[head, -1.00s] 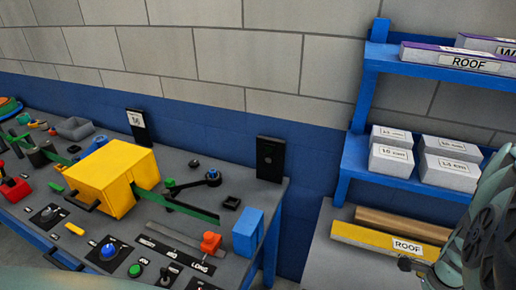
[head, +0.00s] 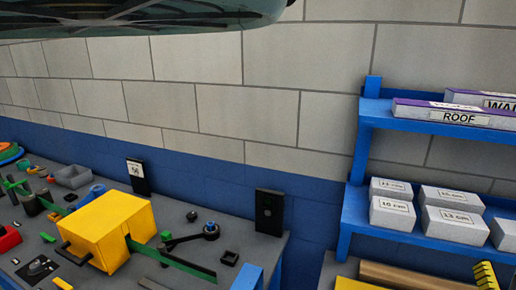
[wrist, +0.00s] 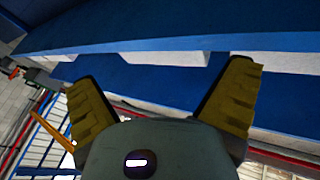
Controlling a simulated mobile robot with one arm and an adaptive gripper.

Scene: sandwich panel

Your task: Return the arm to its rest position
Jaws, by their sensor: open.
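My gripper (wrist: 162,78) shows in the wrist view with its two ridged yellow-brown fingers spread wide. It is open, and nothing is between the fingers. Beyond it are the blue boards of a shelf, seen from close by, with pale box parts showing at a board's edge. In the head view, a ridged yellow piece at the bottom right corner looks like one of my fingertips; the rest of the gripper is out of that picture. A dark link of my arm crosses the top left of the head view.
A blue shelf (head: 345,222) at the right holds a ROOF box (head: 460,117) and several white boxes labelled in cm. Long boxes lie below. The workbench (head: 215,248) at the left carries a yellow machine (head: 108,232), a black stand and small parts. A block wall stands behind.

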